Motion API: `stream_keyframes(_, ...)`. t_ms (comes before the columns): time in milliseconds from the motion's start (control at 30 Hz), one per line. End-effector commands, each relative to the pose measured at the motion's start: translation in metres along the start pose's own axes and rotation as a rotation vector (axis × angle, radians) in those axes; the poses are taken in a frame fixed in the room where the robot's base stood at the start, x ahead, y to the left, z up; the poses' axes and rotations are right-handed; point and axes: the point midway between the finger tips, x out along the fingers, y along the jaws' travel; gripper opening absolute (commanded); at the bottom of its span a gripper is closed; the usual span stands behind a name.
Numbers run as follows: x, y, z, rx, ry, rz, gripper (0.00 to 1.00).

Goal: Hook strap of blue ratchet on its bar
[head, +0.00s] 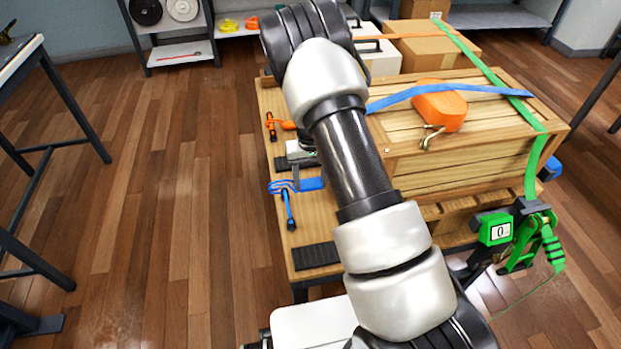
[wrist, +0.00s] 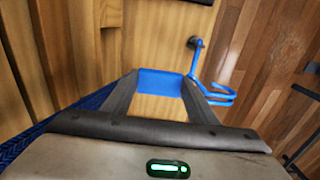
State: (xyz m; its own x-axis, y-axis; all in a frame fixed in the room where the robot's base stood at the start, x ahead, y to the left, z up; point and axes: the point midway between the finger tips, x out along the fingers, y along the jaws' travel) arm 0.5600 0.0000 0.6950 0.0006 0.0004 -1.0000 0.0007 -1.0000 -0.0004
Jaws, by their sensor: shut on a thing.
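The blue strap (head: 420,92) runs across the crate top and passes behind my arm. In the wrist view my gripper (wrist: 160,90) is shut on the strap's end (wrist: 162,80), which spans between the fingertips. The strap trails off at the lower left. My arm hides most of my gripper there.
A wooden crate (head: 465,150) stands on the pallet, with an orange ratchet-like piece (head: 440,107) on top. A green strap (head: 534,165) runs to a green ratchet (head: 530,240) at right.

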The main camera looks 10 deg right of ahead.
Motion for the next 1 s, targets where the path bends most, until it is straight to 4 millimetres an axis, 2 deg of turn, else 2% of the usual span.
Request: stream_keyframes(1000, 0.074, 0.0, 0.0, 0.001, 0.0, -0.001, 0.27)
